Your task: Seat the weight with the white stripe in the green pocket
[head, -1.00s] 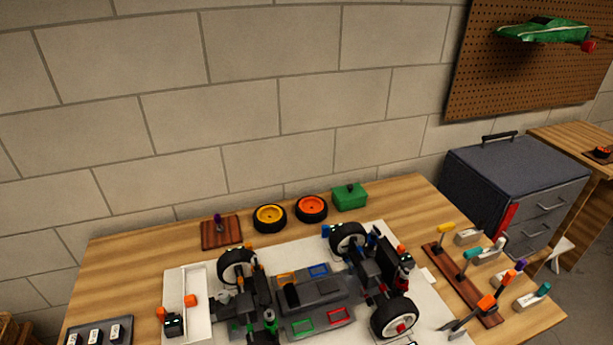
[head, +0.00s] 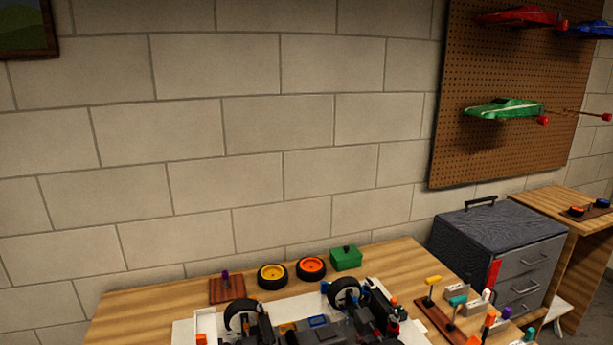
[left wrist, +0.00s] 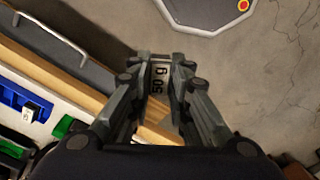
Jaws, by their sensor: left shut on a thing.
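In the head view the car chassis (head: 318,334) lies at the bottom edge, mostly cut off. The green pocket is out of the head view. Neither gripper shows in the head view, and my right gripper is in no view.
On the table (head: 130,300) are a yellow-rimmed wheel (head: 272,276), an orange-rimmed wheel (head: 311,268), a green box (head: 346,258) and a tool rack (head: 440,318). A grey drawer cabinet (head: 500,245) stands right. The left wrist view shows a blue container (left wrist: 18,98) at left.

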